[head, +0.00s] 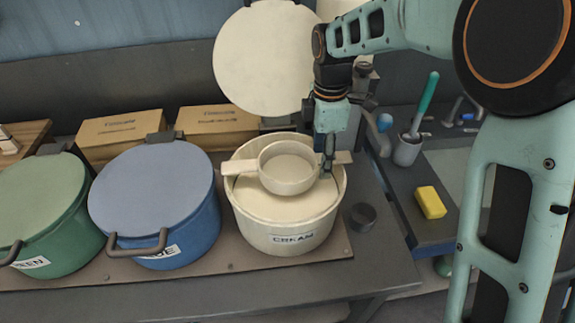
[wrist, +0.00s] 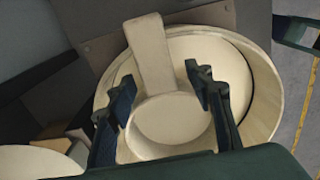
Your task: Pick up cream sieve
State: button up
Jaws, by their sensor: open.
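The cream sieve (head: 289,172) is a round shallow bowl with a flat handle, resting on top of the open cream tub labelled "CREAM" (head: 255,222). Its handle points left in the head view. In the wrist view the sieve (wrist: 168,122) lies below my gripper, handle toward the top of the picture. My gripper (head: 328,165) points down at the sieve's right rim. In the wrist view my open fingers (wrist: 160,85) appear on either side of the bowl. I cannot tell whether they touch it. The tub's inside is partly hidden by the sieve.
A blue lidded tub (head: 155,200) and a green lidded tub (head: 45,210) stand to the left. A round cream lid (head: 265,60) stands upright behind. Cardboard boxes (head: 120,135) are at the back. A small dark cup (head: 363,216) and a yellow sponge (head: 430,202) are at right.

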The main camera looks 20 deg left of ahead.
jog(key=shift+f, duration=0.1)
jog(key=shift+c, duration=0.3)
grip_shut()
